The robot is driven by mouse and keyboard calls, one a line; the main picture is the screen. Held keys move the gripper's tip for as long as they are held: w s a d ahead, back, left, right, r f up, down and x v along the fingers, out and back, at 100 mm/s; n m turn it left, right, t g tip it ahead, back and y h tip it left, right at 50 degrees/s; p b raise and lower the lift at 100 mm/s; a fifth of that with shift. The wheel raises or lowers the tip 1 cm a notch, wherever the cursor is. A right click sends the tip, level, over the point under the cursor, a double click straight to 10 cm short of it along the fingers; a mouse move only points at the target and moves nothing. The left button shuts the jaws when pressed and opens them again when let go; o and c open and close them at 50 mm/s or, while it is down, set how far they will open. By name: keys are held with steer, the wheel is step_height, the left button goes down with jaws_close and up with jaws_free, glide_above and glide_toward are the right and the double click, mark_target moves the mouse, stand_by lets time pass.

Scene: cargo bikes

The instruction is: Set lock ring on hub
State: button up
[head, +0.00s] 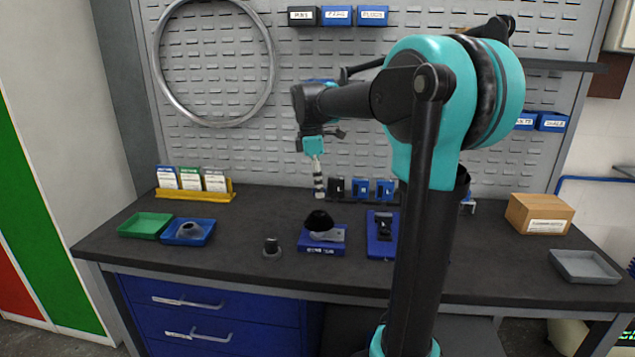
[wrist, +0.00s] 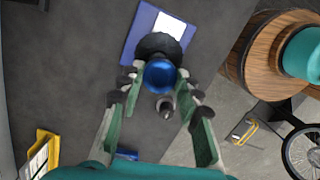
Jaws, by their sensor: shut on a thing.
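My gripper (wrist: 156,80) points down over the bench, with its two green fingers closed around a round blue piece (wrist: 160,73), perhaps the lock ring. In the head view my gripper (head: 319,190) hangs above the middle of the bench, and the held piece cannot be made out there. A dark domed part (head: 319,219), perhaps the hub, sits on a blue labelled base (head: 323,248) below the gripper. In the wrist view the dark part (wrist: 158,44) is partly hidden behind the blue piece. I cannot tell whether the two touch.
A short dark post (head: 272,246) stands left of the blue base. A blue tray (head: 207,238) with a grey round part and a green tray (head: 145,225) lie farther left. Another blue fixture (head: 380,246) is on the right. A cardboard box (head: 540,214) and grey tray (head: 585,266) sit far right.

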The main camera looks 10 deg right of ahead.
mark_target(320, 215)
steer(key=shift+f, duration=2.75)
steer(key=shift+f, duration=0.5)
steer(key=o, duration=1)
